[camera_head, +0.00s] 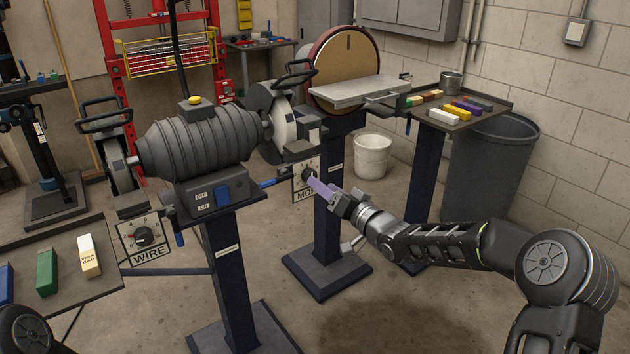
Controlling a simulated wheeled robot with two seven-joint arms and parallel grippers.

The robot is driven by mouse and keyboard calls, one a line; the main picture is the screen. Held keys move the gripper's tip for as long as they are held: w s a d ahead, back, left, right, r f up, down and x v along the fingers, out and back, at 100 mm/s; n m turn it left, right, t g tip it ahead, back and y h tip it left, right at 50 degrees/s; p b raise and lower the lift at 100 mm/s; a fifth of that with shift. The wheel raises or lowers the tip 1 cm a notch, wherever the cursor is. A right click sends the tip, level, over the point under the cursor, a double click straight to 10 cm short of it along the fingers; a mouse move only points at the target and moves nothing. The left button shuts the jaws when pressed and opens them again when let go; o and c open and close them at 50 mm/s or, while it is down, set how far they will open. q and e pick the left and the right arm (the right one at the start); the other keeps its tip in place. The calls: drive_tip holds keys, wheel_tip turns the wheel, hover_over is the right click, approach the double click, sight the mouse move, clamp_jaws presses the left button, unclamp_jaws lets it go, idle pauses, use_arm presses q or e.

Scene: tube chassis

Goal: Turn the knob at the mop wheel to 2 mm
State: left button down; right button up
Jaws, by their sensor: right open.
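The mop wheel's dial plate (299,188) is a small pale panel on the right side of the grinder, with a "MO…" label partly covered by my gripper. Its dark knob (308,173) sits in the upper part of the plate. My right gripper (315,183) reaches in from the right, its purple fingers open and their tips at or just in front of the knob. I cannot tell whether they touch it. The fingers cover part of the plate, and the knob's pointer and scale are too small to read. My left gripper is out of view.
The grinder (197,145) stands on a pedestal, with a second dial plate labelled WIRE (146,238) at the left. A disc sander (345,70) stands behind. A tray with coloured bars (88,255) is at the lower left. Open floor lies below my right arm.

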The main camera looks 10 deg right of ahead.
drive_tip(key=x, duration=0.4)
drive_tip(key=shift+w+a, duration=0.15)
drive_tip(key=shift+w, duration=0.25)
clamp_jaws()
